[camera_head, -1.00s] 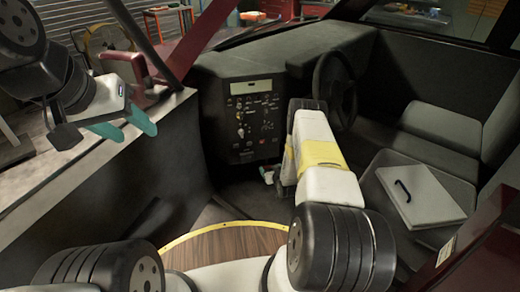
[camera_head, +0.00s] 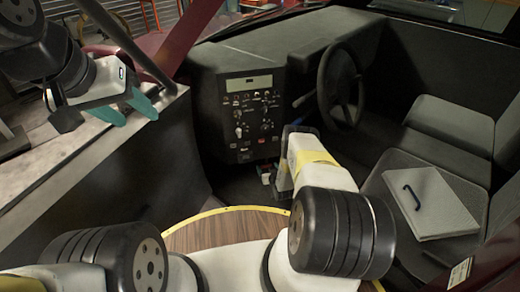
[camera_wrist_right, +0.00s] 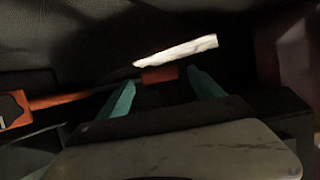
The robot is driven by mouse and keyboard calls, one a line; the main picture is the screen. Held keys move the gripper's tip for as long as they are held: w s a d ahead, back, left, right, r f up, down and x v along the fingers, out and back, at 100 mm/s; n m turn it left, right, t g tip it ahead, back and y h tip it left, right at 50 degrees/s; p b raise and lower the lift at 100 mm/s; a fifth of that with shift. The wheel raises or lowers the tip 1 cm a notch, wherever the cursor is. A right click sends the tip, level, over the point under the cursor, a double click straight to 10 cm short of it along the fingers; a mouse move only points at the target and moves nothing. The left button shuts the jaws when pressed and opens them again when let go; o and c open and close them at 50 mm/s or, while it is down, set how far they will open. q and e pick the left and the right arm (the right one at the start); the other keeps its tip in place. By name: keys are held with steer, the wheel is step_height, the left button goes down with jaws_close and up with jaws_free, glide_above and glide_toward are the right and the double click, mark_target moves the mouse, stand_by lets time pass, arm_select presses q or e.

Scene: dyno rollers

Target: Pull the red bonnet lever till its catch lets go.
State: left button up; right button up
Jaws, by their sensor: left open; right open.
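In the right wrist view a small red block (camera_wrist_right: 158,75) lies between and just beyond the two teal fingertips of my right gripper (camera_wrist_right: 164,90). The fingers stand apart, and I cannot tell whether either touches it. An orange-red bar (camera_wrist_right: 60,99) runs in from the left towards the block; I cannot tell which part is the bonnet lever. In the head view a small red piece (camera_head: 266,179) shows low under the dash panel, beside my right arm's end; the right fingers are hidden there. My left gripper (camera_head: 126,107) is open and empty at the upper left.
A pale strip (camera_wrist_right: 176,50) lies just beyond the red block. The dash panel (camera_head: 245,115) with knobs stands above the footwell, with the steering wheel (camera_head: 340,85) to its right. A pale lidded case (camera_head: 428,203) lies on the seat. A yellow-edged wooden round (camera_head: 215,228) is in front.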

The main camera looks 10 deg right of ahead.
steer(key=shift+w+f, duration=0.15)
steer(key=shift+w, duration=0.3)
jaws_close()
